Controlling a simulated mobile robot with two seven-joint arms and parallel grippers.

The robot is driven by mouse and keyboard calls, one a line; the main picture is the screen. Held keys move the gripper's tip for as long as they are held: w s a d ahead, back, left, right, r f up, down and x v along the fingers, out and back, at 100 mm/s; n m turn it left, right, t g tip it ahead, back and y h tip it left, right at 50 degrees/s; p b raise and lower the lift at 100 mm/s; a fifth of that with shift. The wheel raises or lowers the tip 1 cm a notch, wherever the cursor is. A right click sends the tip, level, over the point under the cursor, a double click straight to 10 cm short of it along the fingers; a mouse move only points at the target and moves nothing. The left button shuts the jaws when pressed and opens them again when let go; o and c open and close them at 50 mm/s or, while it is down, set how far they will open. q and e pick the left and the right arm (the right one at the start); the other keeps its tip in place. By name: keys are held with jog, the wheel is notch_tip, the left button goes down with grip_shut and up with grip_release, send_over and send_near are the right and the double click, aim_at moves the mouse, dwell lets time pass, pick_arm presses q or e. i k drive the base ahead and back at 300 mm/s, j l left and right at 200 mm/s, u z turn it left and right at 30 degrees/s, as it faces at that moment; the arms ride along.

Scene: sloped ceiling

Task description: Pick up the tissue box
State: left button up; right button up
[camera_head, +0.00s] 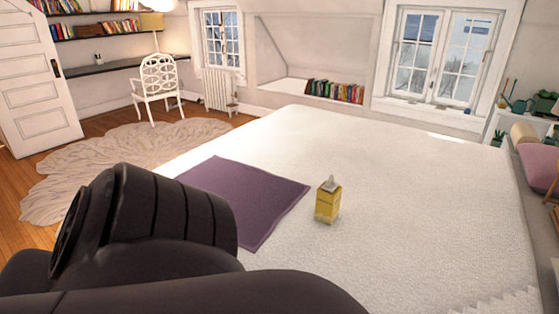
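The tissue box (327,204) is a small yellow box with a greyish-white tissue sticking out of its top. It stands upright on the white bed cover (400,180), just right of a flat purple cloth (246,196). Nothing touches or covers it. A dark link of my own arm fills the lower left of the view and hides part of the cloth and the bed's near edge. Neither of my grippers shows in this view.
The bed around the box is clear. A pink cushion (540,166) lies at the right edge.

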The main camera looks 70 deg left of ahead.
aim_at(327, 204)
jog(key=u, duration=1.85)
jog(key=i+j, duration=0.1)
jog(key=j, duration=0.65)
jog(key=i+j, duration=0.1)
jog(key=j, duration=0.7)
jog(key=i+j+z, duration=0.1)
jog(key=j, duration=0.65)
jog(key=i+j, duration=0.2)
jog(key=i, duration=0.25)
